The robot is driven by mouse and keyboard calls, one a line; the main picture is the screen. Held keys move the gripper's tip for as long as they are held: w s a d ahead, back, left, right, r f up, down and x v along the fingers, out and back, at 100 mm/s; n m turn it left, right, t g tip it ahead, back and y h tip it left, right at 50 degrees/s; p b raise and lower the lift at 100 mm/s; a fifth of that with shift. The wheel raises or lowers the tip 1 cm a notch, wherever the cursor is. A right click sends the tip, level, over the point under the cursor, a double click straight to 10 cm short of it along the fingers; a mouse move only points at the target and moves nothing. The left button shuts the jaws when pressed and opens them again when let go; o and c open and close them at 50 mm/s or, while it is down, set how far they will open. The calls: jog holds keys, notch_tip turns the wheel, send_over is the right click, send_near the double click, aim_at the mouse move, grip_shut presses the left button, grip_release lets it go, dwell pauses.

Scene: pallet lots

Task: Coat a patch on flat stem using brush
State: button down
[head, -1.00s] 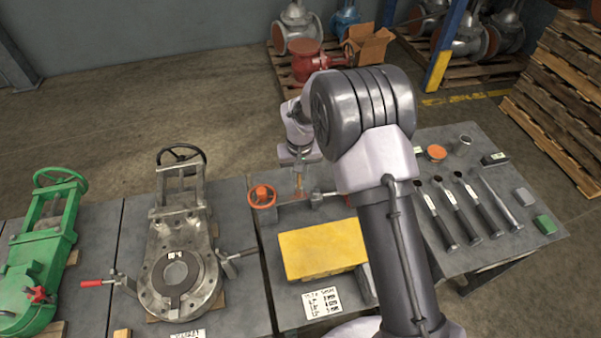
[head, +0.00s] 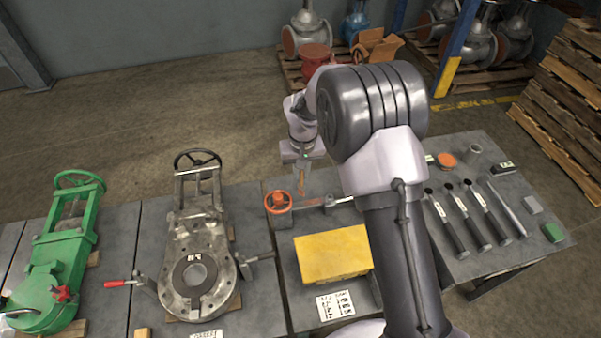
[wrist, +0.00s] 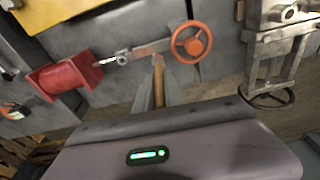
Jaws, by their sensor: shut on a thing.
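My gripper (head: 302,164) is shut on a brush (head: 301,183) with an orange-brown handle that points down. The brush (wrist: 158,75) also shows between the fingers in the wrist view. The flat stem (head: 311,204) lies level above the workbench, with an orange handwheel (head: 278,202) at its left end. In the wrist view the stem (wrist: 142,51) runs from a red block (wrist: 64,75) to the handwheel (wrist: 191,41). A reddish-brown area shows on the stem near the brush tip. The tip overlaps the stem in view; I cannot tell whether they touch.
A yellow block (head: 333,255) and a printed card (head: 335,305) lie in front of the stem. A grey gate valve (head: 199,270) and a green valve (head: 62,245) stand to the left. Several black-handled tools (head: 470,228) lie at the right.

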jog(key=shift+r+p, duration=0.75)
jog(key=shift+r, duration=0.6)
